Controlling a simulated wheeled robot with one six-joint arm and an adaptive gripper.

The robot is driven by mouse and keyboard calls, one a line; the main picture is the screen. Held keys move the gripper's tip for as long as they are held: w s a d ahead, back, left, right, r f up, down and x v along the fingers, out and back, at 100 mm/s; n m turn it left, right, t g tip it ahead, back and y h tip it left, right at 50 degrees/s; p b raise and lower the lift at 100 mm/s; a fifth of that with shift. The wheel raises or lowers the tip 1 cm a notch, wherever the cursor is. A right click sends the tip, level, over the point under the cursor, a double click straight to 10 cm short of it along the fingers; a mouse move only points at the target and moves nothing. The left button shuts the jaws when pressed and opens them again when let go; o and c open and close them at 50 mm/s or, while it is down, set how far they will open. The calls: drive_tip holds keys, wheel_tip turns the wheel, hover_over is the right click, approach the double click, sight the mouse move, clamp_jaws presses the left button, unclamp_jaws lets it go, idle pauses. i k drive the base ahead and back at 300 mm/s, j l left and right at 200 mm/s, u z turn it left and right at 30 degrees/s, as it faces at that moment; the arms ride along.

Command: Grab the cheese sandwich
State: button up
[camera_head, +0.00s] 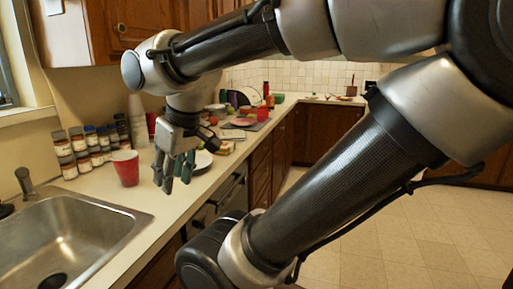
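My gripper (173,178) hangs above the counter with its fingers pointing down. The fingers are apart and nothing shows between them. A small yellow-brown item (226,148), which looks like the cheese sandwich, lies on the counter near its front edge. It is right of my gripper and farther back, apart from it. It is too small to make out its layers. A white plate (204,160) lies just behind and right of the fingers, partly hidden by them.
A red cup (125,168) stands left of my gripper. Several spice jars (84,150) and stacked white cups (137,120) line the wall. The sink (110,216) is at front left. Counter in front of the cup is clear.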

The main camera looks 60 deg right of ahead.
sight(227, 147)
drive_tip(key=z, duration=1.4)
drive_tip(key=i+l+u, duration=0.2)
drive_tip(key=i+l, duration=0.15)
drive_tip(key=i+l+u, duration=0.15)
drive_tip(key=i+l, duration=0.15)
drive_tip(key=i+l+u, duration=0.2)
drive_tip(key=l, duration=0.35)
drive_tip(key=i+l+u, duration=0.2)
drive_tip(key=i+l, duration=0.15)
drive_tip(key=l, duration=0.15)
